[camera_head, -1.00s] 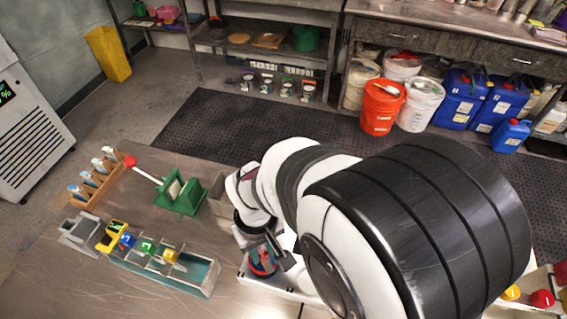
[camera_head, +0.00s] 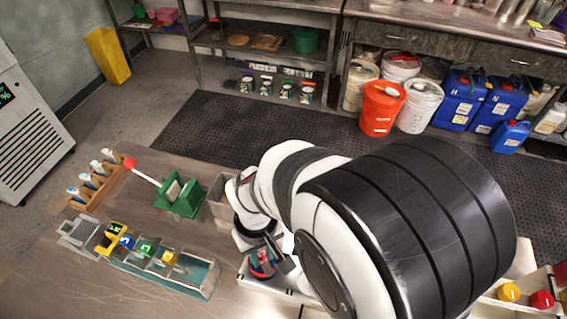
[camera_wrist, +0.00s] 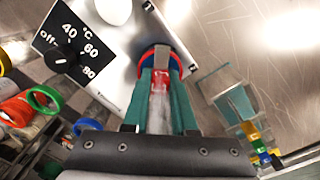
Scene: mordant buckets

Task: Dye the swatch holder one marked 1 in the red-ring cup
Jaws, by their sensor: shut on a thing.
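My gripper (camera_wrist: 161,82) is shut on a swatch holder with a red tag (camera_wrist: 160,99); its number cannot be read. A cup with a red ring and blue around it (camera_wrist: 143,67) lies right beyond the fingertips. The holder's far end overlaps the ring, and I cannot tell how deep it is in the cup. In the head view, my gripper (camera_head: 270,254) is at the cup (camera_head: 262,272), on a white heater unit (camera_head: 285,294), partly hidden by my arm. The heater's black dial panel (camera_wrist: 70,45) shows in the wrist view.
Left of my arm stands a teal tray (camera_head: 200,287) with blue, green and yellow tagged holders. A green stand with a red-knobbed lever (camera_head: 181,196) and a wooden rack (camera_head: 92,187) lie further left. Green and blue rings crowd the wrist view's left.

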